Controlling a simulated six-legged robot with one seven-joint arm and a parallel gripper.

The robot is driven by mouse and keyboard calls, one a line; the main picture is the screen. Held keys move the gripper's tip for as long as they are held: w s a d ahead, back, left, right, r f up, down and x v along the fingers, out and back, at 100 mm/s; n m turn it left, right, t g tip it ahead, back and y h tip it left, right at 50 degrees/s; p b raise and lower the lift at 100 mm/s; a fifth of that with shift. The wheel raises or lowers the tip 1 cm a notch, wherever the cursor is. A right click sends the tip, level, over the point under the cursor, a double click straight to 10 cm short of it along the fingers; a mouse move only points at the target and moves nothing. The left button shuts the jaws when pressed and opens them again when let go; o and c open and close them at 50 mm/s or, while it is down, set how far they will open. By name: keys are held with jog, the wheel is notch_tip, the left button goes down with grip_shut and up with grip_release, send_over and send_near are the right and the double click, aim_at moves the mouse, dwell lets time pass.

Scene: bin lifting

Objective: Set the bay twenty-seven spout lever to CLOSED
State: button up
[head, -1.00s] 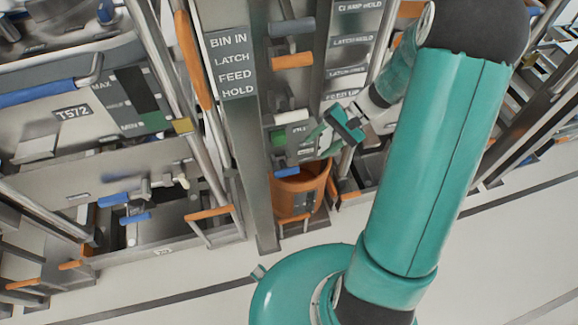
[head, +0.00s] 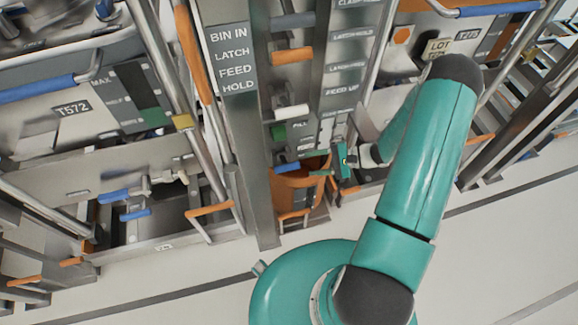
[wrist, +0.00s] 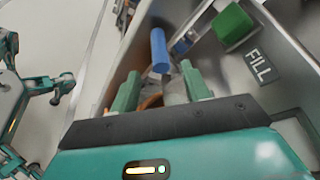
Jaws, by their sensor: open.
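A short blue lever handle (head: 287,167) sticks out low on the middle bay, just above an orange bucket (head: 297,195). In the wrist view the blue handle (wrist: 159,48) lies ahead of my fingertips, between their lines and nearer the left one. No legible label there names it as the spout lever or shows CLOSED. My gripper (wrist: 161,78) is open, with two green fingers apart and nothing seen held. In the head view my gripper (head: 333,172) is low, right of the blue handle and beside the bucket's rim.
A green block (wrist: 232,25) sits by the FILL label (wrist: 262,67), right of the blue handle. A white lever (head: 291,112) and an orange lever (head: 292,56) stick out higher up. A grey post (head: 242,150) stands left of the bay. Open floor lies in front.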

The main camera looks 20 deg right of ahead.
aim_at(289, 167)
jog(key=x, duration=0.9)
grip_shut()
